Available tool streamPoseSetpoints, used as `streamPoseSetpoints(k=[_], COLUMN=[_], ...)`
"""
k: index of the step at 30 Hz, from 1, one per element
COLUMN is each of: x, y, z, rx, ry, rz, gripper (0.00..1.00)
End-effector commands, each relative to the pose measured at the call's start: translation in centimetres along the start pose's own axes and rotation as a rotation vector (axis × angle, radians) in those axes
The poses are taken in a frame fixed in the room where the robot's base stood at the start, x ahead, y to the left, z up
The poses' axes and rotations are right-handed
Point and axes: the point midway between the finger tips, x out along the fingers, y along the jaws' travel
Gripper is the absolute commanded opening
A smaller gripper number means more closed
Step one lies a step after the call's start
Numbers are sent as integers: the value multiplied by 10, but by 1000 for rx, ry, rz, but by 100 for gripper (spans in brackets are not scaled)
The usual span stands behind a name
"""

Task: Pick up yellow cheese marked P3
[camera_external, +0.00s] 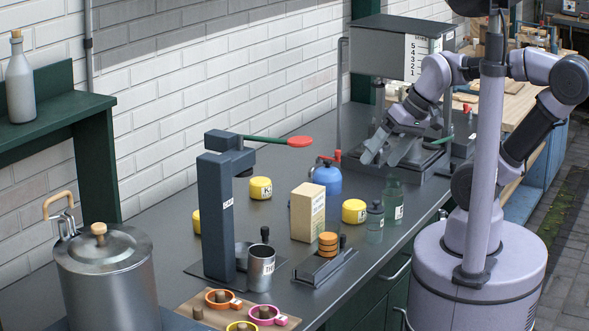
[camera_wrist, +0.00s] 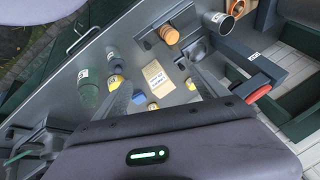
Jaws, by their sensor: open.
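Three yellow cheeses stand on the grey bench in the external view. One (camera_external: 354,211) is right of the carton, with a label too small to read. One (camera_external: 260,188) is behind the carton and its label seems to start with K. One (camera_external: 196,220) is partly hidden by the dark press column. Yellow pieces also show in the wrist view, one (camera_wrist: 117,82) beside the left finger, one (camera_wrist: 152,105) and one (camera_wrist: 190,85) near the right finger. I cannot read P3 on any. My gripper (camera_external: 380,157) is open and empty, above the bench's far end, apart from the cheeses.
A beige carton (camera_external: 308,212), blue kettle (camera_external: 327,178), green bottle (camera_external: 393,198) and small grey-green bottle (camera_external: 375,222) stand around the cheeses. The press (camera_external: 222,215) with its red-tipped lever, a metal mug (camera_external: 261,268) and orange discs (camera_external: 328,244) are nearer. A steel pot (camera_external: 105,275) stands at left.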

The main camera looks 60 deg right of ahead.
Motion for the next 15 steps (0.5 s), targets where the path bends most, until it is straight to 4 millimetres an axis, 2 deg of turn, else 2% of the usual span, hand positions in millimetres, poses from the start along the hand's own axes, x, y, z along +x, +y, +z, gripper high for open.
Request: streamPoseSetpoints(k=[2, 5, 6, 9, 12, 15], x=[-1, 8, 15, 39, 64, 83], y=[4, 23, 34, 65, 95, 116], z=[-21, -64, -82, -117, -137, -145], rx=[-187, -669, -893, -1424, -1848, -2117], ry=[-35, -151, -216, -388, -530, -613], rz=[45, 116, 126, 86, -19, -124], gripper=[83, 83, 83, 83, 83, 83])
